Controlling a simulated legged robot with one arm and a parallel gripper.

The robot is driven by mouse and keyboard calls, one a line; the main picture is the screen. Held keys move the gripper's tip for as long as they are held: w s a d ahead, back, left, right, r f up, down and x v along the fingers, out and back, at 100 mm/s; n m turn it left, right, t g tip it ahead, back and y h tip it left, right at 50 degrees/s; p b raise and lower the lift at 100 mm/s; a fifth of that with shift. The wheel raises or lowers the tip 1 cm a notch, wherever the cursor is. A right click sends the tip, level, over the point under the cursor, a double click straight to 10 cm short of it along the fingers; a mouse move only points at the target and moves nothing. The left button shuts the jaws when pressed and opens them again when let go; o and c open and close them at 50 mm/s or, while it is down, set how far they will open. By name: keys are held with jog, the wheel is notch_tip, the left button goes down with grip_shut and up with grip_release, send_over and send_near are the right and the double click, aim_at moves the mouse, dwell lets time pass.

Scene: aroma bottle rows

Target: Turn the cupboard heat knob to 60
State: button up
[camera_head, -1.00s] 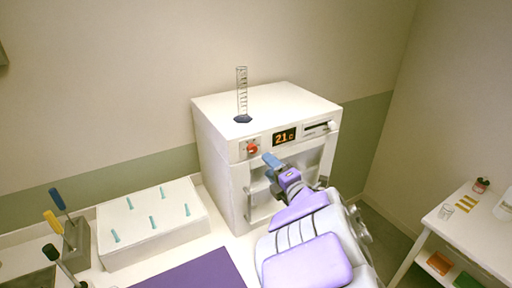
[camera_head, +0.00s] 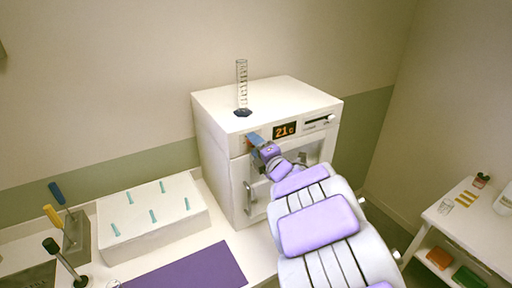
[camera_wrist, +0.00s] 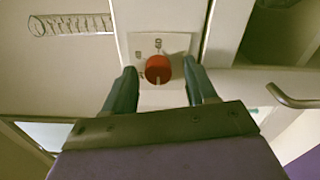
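The white cupboard (camera_head: 215,155) stands on the counter against the wall. Its display (camera_head: 285,130) reads 21 with a C. In the head view my gripper (camera_head: 255,140) is at the left of the cupboard's front panel and hides the knob.
A graduated cylinder (camera_head: 241,88) stands on top of the cupboard. A slider (camera_head: 319,121) is right of the display. A door handle (camera_head: 249,196) is below my gripper. A white peg block (camera_head: 150,222) and purple mat (camera_head: 195,270) lie to the left.

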jog(key=c, duration=1)
